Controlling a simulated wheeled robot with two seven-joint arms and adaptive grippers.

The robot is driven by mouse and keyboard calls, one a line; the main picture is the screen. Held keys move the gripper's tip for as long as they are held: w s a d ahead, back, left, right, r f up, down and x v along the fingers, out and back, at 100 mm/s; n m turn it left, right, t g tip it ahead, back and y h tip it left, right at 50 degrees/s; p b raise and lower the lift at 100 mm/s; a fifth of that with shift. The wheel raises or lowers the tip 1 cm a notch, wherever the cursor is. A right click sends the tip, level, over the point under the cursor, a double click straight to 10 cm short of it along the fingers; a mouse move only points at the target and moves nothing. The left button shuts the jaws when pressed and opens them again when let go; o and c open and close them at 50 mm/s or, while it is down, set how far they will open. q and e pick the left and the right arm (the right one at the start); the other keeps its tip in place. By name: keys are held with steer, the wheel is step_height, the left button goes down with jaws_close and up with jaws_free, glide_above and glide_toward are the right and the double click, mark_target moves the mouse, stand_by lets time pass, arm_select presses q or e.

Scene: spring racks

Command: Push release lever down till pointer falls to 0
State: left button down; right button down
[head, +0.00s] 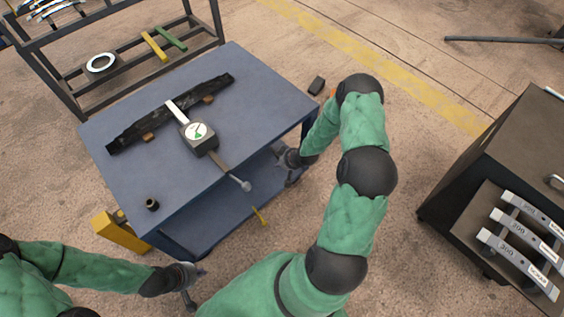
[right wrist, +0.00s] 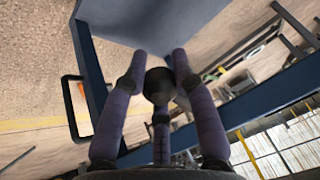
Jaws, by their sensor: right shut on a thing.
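The gauge (head: 198,134) with a round white dial sits on the blue table (head: 255,95); its pointer is too small to read. A grey bar with a pale ball end (head: 245,185) sticks out from the gauge past the table's front edge. My right gripper (head: 284,156) is beside the table's front right edge, apart from the ball end. The right wrist view shows its fingers (right wrist: 160,75) closed around a dark round thing (right wrist: 158,86), which I cannot identify. My left gripper (head: 192,285) is open and empty below the table's front left.
A black leaf spring (head: 130,135) lies across the table. A small dark cylinder (head: 152,204) stands at its front left corner. A dark rack (head: 62,72) is behind. A brown cabinet (head: 510,150) with labelled bars stands right. Open floor lies between table and cabinet.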

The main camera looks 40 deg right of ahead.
steer(key=shift+a+f, duration=0.25)
steer(key=shift+f, duration=0.4)
steer(key=c, duration=1)
jaws_free()
steer(key=shift+w+d+r, duration=0.2)
steer(key=shift+r, duration=0.15)
steer(key=shift+s+d+r, duration=0.15)
steer(key=shift+s+r, duration=0.05)
steer(key=shift+r, duration=0.3)
steer(key=v, duration=1)
steer(key=shift+s+r, duration=0.2)
steer(key=shift+s, duration=0.25)
